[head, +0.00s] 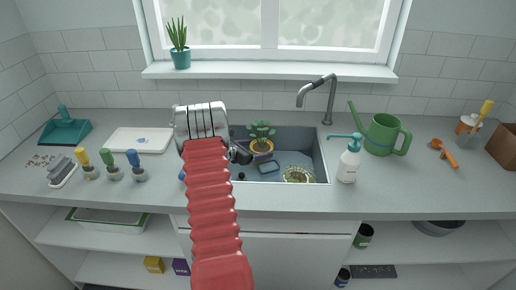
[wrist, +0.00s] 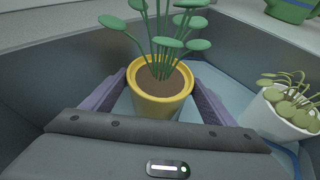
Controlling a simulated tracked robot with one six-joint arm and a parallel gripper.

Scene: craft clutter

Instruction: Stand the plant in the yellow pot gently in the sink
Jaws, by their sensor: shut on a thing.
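The plant in the yellow pot (head: 262,146) has round green leaves and is inside the grey sink (head: 302,143), toward its back left. In the wrist view the yellow pot (wrist: 158,109) sits between the purple fingers of my gripper (wrist: 163,75), which are shut on its sides. The pot looks upright. My gripper (head: 262,157) reaches over the sink's left side in the head view. The pot's base is hidden, so I cannot tell whether it touches the sink floor.
The faucet (head: 328,97), soap bottle (head: 349,162) and watering can (head: 382,135) are on the right.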

